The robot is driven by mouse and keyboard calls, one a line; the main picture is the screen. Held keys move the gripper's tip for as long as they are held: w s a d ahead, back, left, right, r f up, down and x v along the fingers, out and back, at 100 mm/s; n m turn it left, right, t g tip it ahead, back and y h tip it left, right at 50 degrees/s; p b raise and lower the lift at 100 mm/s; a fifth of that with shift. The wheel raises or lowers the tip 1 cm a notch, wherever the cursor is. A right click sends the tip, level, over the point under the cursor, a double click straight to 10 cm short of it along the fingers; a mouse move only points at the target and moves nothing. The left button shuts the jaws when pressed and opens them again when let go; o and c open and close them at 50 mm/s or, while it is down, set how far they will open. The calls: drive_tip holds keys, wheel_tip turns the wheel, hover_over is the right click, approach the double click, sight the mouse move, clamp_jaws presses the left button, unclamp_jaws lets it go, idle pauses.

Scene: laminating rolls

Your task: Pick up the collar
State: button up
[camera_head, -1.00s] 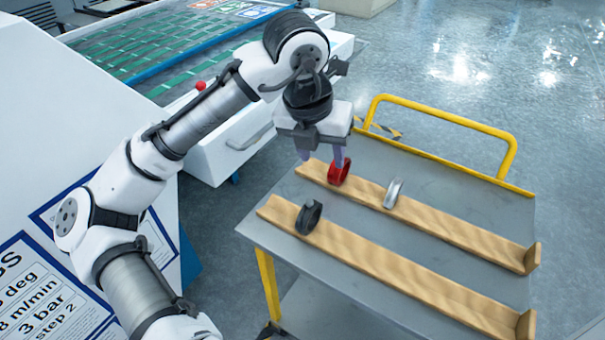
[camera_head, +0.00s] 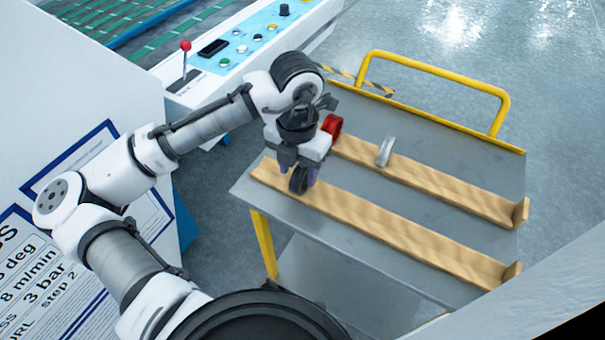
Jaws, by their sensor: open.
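Three ring-shaped collars stand on edge on two wooden rails. A black collar (camera_head: 298,183) is near the left end of the front rail (camera_head: 390,231). A red collar (camera_head: 332,126) and a silver collar (camera_head: 385,151) are on the back rail (camera_head: 440,184). My gripper (camera_head: 298,171) is open and points down at the black collar, with its fingers to either side of it. The gripper hides the top of the black collar. I cannot tell whether the fingers touch it. My wrist is close in front of the red collar in the picture and may cover its edge.
The rails lie on a grey cart top (camera_head: 365,207) with a yellow handle (camera_head: 436,68) at its back. A white machine with a control panel (camera_head: 235,42) and a red-knobbed lever (camera_head: 185,46) stands behind my arm. The strip between the rails is clear.

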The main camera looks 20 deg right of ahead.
drive_tip(key=shift+f, duration=1.35)
clamp_jaws()
